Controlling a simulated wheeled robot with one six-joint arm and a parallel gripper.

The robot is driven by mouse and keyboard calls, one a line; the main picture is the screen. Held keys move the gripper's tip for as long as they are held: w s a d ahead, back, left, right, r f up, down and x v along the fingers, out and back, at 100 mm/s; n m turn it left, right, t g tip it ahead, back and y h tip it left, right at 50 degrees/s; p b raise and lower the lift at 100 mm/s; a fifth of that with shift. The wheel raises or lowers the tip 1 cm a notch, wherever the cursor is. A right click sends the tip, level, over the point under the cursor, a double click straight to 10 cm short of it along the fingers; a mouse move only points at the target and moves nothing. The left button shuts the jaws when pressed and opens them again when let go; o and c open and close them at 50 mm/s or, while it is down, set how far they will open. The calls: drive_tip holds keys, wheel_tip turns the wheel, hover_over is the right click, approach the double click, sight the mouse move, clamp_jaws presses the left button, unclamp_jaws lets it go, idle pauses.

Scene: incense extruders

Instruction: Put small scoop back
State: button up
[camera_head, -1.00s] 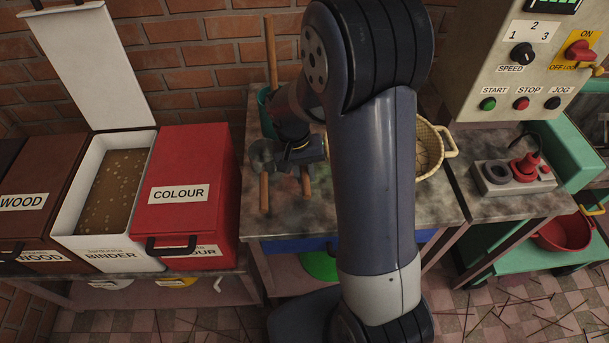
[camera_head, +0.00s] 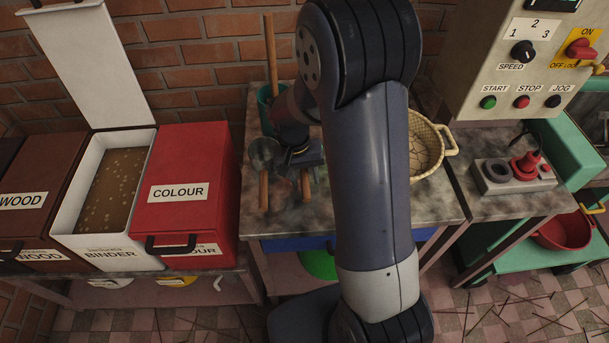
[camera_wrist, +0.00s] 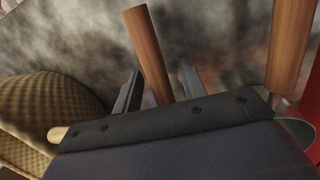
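Two wooden-handled scoops lie on the worn table (camera_head: 405,218) in the head view. The left scoop (camera_head: 264,155) shows its metal bowl and handle. Of the right one only the handle (camera_head: 305,184) shows; my gripper and arm cover the rest. I cannot tell for sure which is the small scoop. In the wrist view my gripper (camera_wrist: 160,76) is open. The right scoop's handle (camera_wrist: 148,50) runs between its two fingers, with a gap on either side. The left scoop's handle (camera_wrist: 289,45) stands apart at the right.
A wicker basket (camera_head: 441,140) stands right of my arm. A teal container (camera_head: 264,103) holding a stick is behind the scoops. The red COLOUR box (camera_head: 195,185) and open white BINDER box (camera_head: 146,172) are at the left. A control panel (camera_head: 510,60) hangs at the right.

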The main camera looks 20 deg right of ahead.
wheel_tip(320, 180, up, 12)
drive_tip(key=w+a, duration=0.1)
drive_tip(key=shift+w+a, duration=0.15)
drive_tip(key=shift+a, duration=0.25)
idle(1.3)
